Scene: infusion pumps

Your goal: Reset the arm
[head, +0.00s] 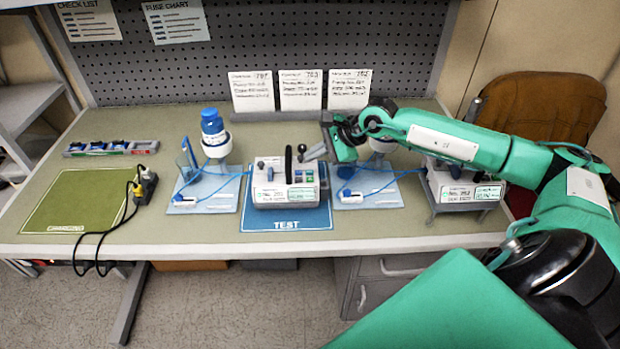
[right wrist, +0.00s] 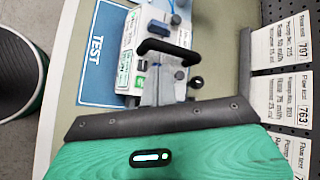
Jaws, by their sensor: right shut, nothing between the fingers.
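My right arm reaches in from the right in the head view. Its gripper (head: 314,153) is shut and empty, just right of the black upright handle of the pump on the blue TEST mat (head: 285,225). That pump (head: 285,185) is white and grey with a blue knob and a labelled front. In the right wrist view, my shut grey fingers (right wrist: 158,85) overlap the side of the same pump (right wrist: 165,40), close to its black handle. I cannot tell whether they touch. My left gripper is not in view.
A second pump (head: 460,185) sits on a grey stand at right. A blue-capped bottle (head: 213,130) stands over a pale tray (head: 205,195). Another tray (head: 370,192) lies right of the TEST mat. A green mat (head: 75,200) at left is mostly bare, beside a black-and-yellow plug (head: 143,185). Three cards (head: 300,90) stand behind.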

